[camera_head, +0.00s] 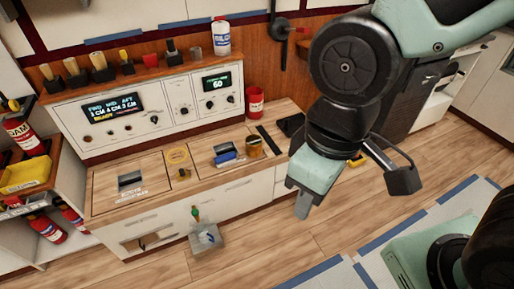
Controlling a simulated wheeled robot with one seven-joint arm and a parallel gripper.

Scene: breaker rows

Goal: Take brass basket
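A small brass-coloured round container (254,147), which looks like the brass basket, stands upright on the right part of the wooden counter (145,190). It is beside a blue cylinder (226,156) that lies on the counter. My gripper (352,192) hangs in the air to the right of the counter, in front of the floor. Its two fingers are spread wide and nothing shows between them. It is apart from the brass container.
A red can (255,101) stands behind the brass container. A dark strip (269,137) lies to its right. A control panel (150,108) backs the counter, with a shelf of brushes above. A grey box (206,238) stands on the floor in front. Open wooden floor lies right.

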